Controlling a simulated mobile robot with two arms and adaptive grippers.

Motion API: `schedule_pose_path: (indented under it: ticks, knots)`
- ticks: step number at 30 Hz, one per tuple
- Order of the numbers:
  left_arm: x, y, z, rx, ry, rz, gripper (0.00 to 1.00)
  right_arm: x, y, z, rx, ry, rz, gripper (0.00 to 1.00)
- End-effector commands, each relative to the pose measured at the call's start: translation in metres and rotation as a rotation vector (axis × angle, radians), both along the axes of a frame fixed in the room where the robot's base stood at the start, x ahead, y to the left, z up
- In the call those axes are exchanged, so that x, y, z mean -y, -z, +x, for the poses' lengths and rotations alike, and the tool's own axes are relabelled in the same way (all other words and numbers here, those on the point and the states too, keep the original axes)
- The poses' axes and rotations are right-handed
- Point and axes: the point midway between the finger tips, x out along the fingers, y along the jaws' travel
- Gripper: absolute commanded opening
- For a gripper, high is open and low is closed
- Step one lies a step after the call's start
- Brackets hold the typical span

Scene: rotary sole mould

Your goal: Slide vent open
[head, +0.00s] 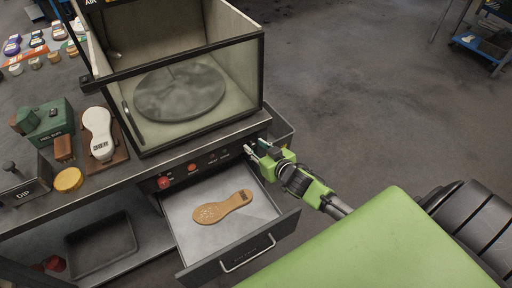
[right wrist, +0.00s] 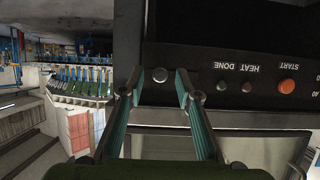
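My right gripper (head: 258,150) is at the right end of the machine's dark front control panel (head: 215,158). In the right wrist view its two fingers (right wrist: 160,90) are apart and empty. A small round metal knob (right wrist: 158,75) shows between the fingertips, with a gap on each side; I cannot tell its depth. I see no vent label, so I cannot tell whether this knob is the vent slide. The glass-walled chamber (head: 198,130) with a round grey plate (head: 180,92) stands above the panel. My left gripper is not in view.
An open drawer (head: 255,205) below the panel holds a tan sole (head: 222,207). A red button (right wrist: 287,87) and small HEAT and DONE lamps sit beside the knob. A white sole form (head: 98,135) and a green box (head: 48,122) stand on the bench at left.

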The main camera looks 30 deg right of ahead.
Motion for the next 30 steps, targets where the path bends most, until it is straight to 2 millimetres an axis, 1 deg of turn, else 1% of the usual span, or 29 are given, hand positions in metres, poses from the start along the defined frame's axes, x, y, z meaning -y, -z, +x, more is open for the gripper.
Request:
schedule_pose_path:
  ticks: [6, 8, 10, 14, 21, 25, 30]
  knots:
    - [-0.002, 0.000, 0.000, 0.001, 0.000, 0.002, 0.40, 0.000, -0.001, -0.001, 0.001, 0.000, 0.000, 0.31]
    - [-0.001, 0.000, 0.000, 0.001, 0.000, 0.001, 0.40, 0.000, -0.002, -0.004, 0.001, 0.000, 0.001, 0.31]
    - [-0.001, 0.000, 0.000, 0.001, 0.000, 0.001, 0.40, 0.000, -0.004, -0.012, -0.001, 0.000, 0.001, 0.31]
    - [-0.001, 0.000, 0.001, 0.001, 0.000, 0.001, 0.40, 0.000, -0.012, -0.032, -0.001, -0.001, 0.000, 0.31]
    - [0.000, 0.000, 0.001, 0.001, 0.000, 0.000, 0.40, 0.000, -0.030, -0.077, -0.003, 0.000, 0.001, 0.31]
    - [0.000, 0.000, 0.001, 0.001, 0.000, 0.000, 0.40, 0.000, -0.038, -0.095, -0.002, 0.000, 0.000, 0.31]
    - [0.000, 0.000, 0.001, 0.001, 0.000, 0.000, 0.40, 0.000, -0.044, -0.108, -0.001, 0.000, 0.001, 0.31]
